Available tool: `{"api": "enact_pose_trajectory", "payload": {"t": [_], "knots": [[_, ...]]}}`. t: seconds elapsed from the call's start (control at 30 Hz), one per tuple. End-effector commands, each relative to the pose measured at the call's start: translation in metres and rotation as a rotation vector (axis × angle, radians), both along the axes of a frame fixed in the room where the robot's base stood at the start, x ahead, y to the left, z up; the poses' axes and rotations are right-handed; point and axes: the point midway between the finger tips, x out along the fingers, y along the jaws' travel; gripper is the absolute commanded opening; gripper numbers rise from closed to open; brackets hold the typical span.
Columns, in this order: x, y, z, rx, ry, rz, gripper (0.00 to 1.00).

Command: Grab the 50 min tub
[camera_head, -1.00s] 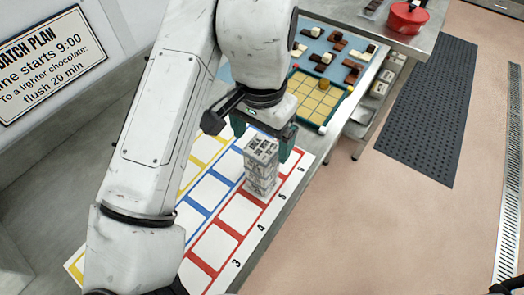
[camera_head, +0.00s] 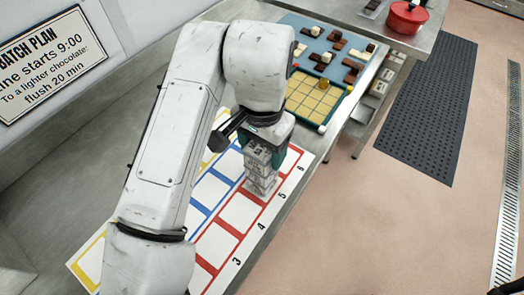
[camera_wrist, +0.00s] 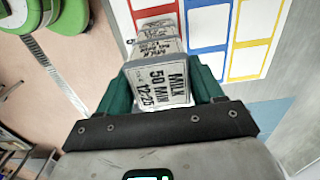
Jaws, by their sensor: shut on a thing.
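The 50 min tub is a pale grey tub whose lid reads "MILK 50 MIN 12:25" in the wrist view (camera_wrist: 158,84). It is the top of a stack in the head view (camera_head: 257,157). My gripper (camera_head: 264,155) has come down over the stack from above, its green fingers on either side of this tub. It is shut on the tub, which also shows between the fingers in the wrist view. Under it, other pale tubs (camera_head: 262,184) stand in a red-framed cell near the numbers 5 and 6. Their labels cannot be read fully.
The white mat (camera_head: 240,212) has yellow, blue and red cells, mostly bare where seen. Beyond it lie a yellow mould in a teal frame (camera_head: 312,100) and a blue sheet with chocolate pieces (camera_head: 335,42). A red pot (camera_head: 407,18) stands at the back right.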

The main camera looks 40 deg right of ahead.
Motion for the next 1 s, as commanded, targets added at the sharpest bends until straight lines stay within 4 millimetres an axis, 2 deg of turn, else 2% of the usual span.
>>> {"api": "enact_pose_trajectory", "payload": {"t": [0.03, 0.17, 0.57, 0.73, 1.0], "knots": [[0.000, 0.000, 0.000, 0.000, 0.000, 0.000, 0.45], [0.000, 0.000, 0.000, 0.000, 0.000, 0.000, 0.32], [0.001, 0.000, 0.007, 0.000, -0.003, -0.001, 0.32], [0.001, -0.001, 0.031, 0.000, -0.004, -0.003, 0.32], [-0.049, 0.012, 0.092, 0.005, -0.007, -0.003, 0.32]]}}
